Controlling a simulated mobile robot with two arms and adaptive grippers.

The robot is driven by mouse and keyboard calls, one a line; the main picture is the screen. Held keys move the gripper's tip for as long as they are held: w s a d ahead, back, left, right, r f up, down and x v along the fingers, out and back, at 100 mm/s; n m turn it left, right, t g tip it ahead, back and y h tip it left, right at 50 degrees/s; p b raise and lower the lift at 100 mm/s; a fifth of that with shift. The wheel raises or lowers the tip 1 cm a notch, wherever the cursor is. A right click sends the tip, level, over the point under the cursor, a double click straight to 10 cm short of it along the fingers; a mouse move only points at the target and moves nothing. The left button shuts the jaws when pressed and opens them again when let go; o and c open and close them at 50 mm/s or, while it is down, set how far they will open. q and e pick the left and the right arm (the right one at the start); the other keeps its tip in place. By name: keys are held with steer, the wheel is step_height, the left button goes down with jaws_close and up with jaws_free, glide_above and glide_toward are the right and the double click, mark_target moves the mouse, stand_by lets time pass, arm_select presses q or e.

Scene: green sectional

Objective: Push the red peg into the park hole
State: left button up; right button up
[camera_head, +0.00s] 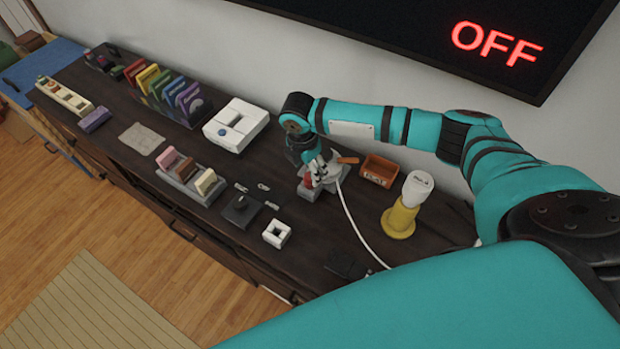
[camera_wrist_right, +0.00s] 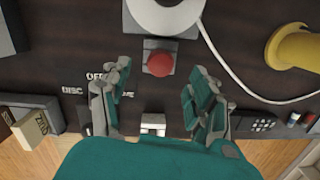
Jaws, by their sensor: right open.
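The red peg (camera_wrist_right: 159,63) shows as a round red top on a grey block (camera_wrist_right: 172,48) in the right wrist view. In the head view the red peg (camera_head: 308,182) is small and partly covered by my right gripper (camera_head: 322,168). In the wrist view my right gripper (camera_wrist_right: 158,92) is open and empty, its fingers spread left and right. The peg lies beyond the fingertips, about midway between the two sides, with no contact visible. I cannot make out the park hole. My left gripper is not in view.
A white round part (camera_wrist_right: 165,12) with a white cable stands just behind the peg. A brown tray (camera_head: 379,170) and a yellow-based white cylinder (camera_head: 401,222) stand to the right. A white square frame (camera_head: 277,234) and a dark knob box (camera_head: 241,211) lie nearer the front edge.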

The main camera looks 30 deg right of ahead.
mark_target(309, 175)
steer(key=shift+f, duration=0.5)
steer(key=f, duration=0.1)
steer(key=f+p, duration=0.1)
steer(key=f, duration=0.2)
steer(key=shift+d+f, duration=0.25)
steer(key=shift+d, duration=0.05)
steer(key=shift+f, duration=0.25)
steer(key=shift+c, duration=0.5)
steer(key=c, duration=0.7)
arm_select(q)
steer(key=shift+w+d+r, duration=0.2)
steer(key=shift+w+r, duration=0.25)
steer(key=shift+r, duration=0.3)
arm_select(e)
steer(key=c, duration=0.4)
